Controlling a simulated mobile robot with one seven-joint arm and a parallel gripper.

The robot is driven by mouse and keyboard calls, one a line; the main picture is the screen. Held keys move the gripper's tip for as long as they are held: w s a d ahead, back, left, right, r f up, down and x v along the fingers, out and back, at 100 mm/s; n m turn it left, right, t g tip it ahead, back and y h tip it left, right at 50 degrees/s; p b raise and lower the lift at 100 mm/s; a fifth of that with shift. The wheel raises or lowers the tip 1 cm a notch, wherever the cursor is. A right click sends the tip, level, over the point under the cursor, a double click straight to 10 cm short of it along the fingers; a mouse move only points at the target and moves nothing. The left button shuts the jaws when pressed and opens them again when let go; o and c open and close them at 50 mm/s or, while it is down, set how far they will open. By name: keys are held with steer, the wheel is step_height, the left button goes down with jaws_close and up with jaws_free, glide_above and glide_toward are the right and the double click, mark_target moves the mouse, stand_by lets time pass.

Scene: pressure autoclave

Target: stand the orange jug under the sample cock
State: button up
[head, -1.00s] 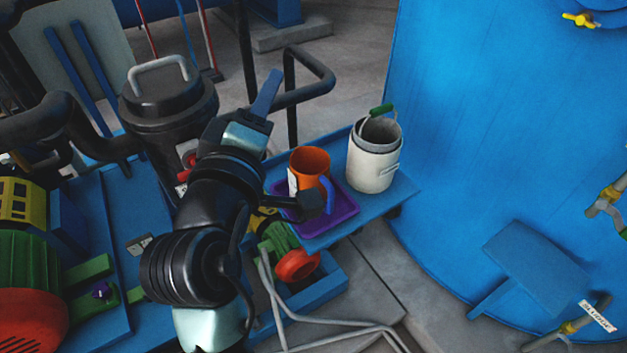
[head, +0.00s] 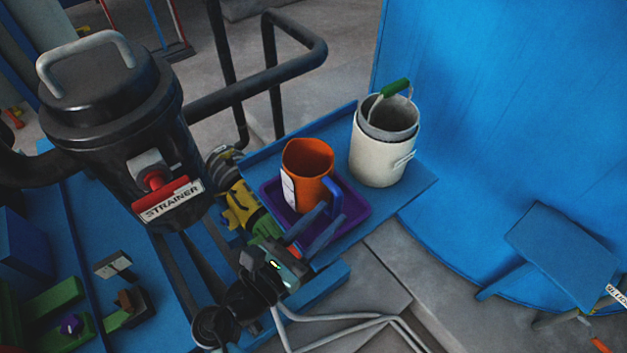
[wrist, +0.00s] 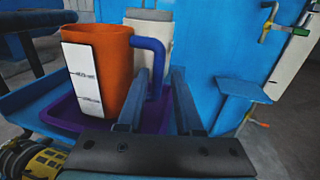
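The orange jug (head: 306,172) stands upright in a purple tray (head: 352,228), with a white label on its side and a blue handle (head: 333,193) towards my gripper. My gripper (head: 326,222) is open, its two blue fingers pointing at the handle. In the wrist view the jug (wrist: 112,62) is at left, and the handle (wrist: 156,62) shows just beyond and between the fingertips (wrist: 160,72). No grip on it shows. A cock with a yellow body and green lever (wrist: 268,27) is at the upper right of the wrist view; I cannot read whether it is the sample cock.
A cream bucket (head: 377,160) with a green-gripped handle stands behind the jug on the blue bench (head: 415,192). A black strainer (head: 115,125) stands at left. A small blue shelf (head: 560,245) juts from the big blue tank (head: 500,110) at right. Open floor lies between.

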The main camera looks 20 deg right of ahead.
steer(key=x, duration=0.7)
steer(key=shift+w+d+r, duration=0.1)
steer(key=shift+r, duration=0.25)
jaws_close()
stand_by(1.1)
